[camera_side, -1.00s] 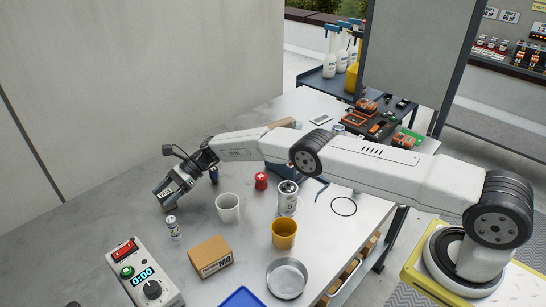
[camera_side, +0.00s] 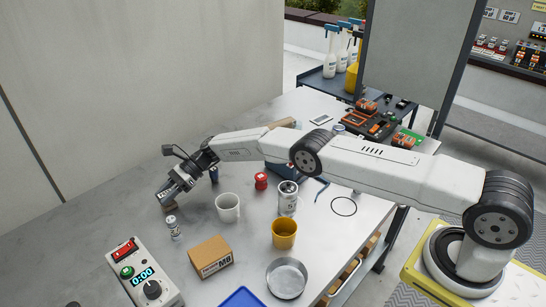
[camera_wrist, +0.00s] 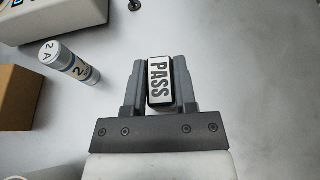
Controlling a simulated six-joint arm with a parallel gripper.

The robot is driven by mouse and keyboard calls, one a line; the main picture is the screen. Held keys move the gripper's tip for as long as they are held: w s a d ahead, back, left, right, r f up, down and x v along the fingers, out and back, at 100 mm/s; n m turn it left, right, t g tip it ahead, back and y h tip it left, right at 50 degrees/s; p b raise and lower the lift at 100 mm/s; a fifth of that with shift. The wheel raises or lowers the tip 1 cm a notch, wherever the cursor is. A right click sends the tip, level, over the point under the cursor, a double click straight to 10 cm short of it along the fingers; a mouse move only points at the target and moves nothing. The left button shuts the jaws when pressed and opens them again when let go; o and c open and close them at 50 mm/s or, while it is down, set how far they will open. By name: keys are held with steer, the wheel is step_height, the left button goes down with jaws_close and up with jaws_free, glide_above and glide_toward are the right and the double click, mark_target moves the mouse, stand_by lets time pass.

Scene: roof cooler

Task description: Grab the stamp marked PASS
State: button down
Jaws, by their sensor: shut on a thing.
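The stamp marked PASS (camera_wrist: 159,80) is a dark block with a white label and black letters. In the wrist view it sits between the two fingers of my gripper (camera_wrist: 159,85), which touch it on both sides. In the side view my gripper (camera_side: 168,196) is low over the grey table at the left, with a brownish bit of the stamp (camera_side: 168,207) showing below the fingers. I cannot tell whether the stamp touches the table.
A small labelled cylinder (camera_side: 174,228) stands close to my gripper; it also shows in the wrist view (camera_wrist: 70,62). A white mug (camera_side: 228,208), a cardboard box (camera_side: 211,258) and a timer box (camera_side: 144,275) are nearby.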

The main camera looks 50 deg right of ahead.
mark_target(165, 193)
steer(key=shift+r, duration=0.15)
steer(key=shift+r, duration=1.5)
steer(key=s+d+r, duration=0.4)
steer(key=s+r, duration=0.5)
steer(key=s, duration=0.4)
steer(key=shift+s+r, duration=0.2)
steer(key=shift+r, duration=0.15)
steer(key=shift+d, duration=0.1)
